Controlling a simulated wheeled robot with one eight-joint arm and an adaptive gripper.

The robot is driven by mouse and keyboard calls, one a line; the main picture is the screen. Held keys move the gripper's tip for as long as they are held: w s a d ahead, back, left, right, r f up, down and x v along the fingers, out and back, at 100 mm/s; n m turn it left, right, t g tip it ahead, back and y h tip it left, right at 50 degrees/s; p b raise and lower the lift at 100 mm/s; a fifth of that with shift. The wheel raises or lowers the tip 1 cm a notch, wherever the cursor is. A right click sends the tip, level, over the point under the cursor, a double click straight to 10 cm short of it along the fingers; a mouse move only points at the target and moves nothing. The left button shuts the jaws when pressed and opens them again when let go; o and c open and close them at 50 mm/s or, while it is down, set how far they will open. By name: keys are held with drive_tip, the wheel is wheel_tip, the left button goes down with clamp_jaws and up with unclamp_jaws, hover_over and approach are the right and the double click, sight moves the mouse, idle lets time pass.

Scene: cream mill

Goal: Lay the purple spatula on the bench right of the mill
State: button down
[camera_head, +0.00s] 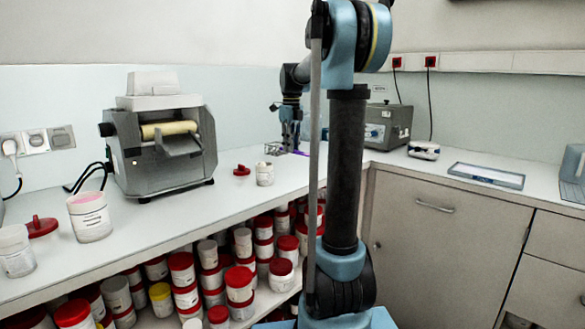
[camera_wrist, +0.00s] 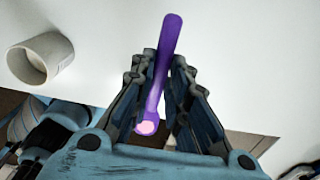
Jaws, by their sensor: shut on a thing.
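The purple spatula (camera_wrist: 168,42) is between the fingers of my gripper (camera_wrist: 162,68) in the wrist view. My gripper is shut on it, with the near end carrying a pinkish blob. In the head view my gripper (camera_head: 290,142) is over the back of the bench, right of the mill (camera_head: 165,148), and a sliver of purple spatula (camera_head: 300,153) shows below it. The mill is a grey box with a cream roller. Whether the spatula touches the white bench (camera_head: 225,190) cannot be told.
A grey device (camera_head: 388,127) stands behind right.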

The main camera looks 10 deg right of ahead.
sight(292, 171)
drive_tip(key=f, duration=0.7)
drive_tip(key=shift+d+f, duration=0.15)
drive_tip(key=shift+d, duration=0.05)
drive_tip(key=c, duration=1.6)
unclamp_jaws()
drive_tip(key=shift+s, duration=0.1)
drive_tip(key=shift+o, duration=0.2)
wheel_tip(292, 171, up, 12)
drive_tip(key=shift+r, duration=0.1)
drive_tip(key=s+d+f+n+t, duration=0.1)
drive_tip(key=s+f+n, duration=0.55)
drive_tip(key=s, duration=0.45)
drive_tip(key=s+f+n, duration=0.5)
drive_tip(key=s+n, duration=0.3)
drive_tip(key=s, duration=0.2)
drive_tip(key=s+f+n+t, duration=0.1)
drive_tip(key=s+f+n, duration=1.3)
drive_tip(key=s+f, duration=0.2)
wheel_tip(292, 171, down, 2)
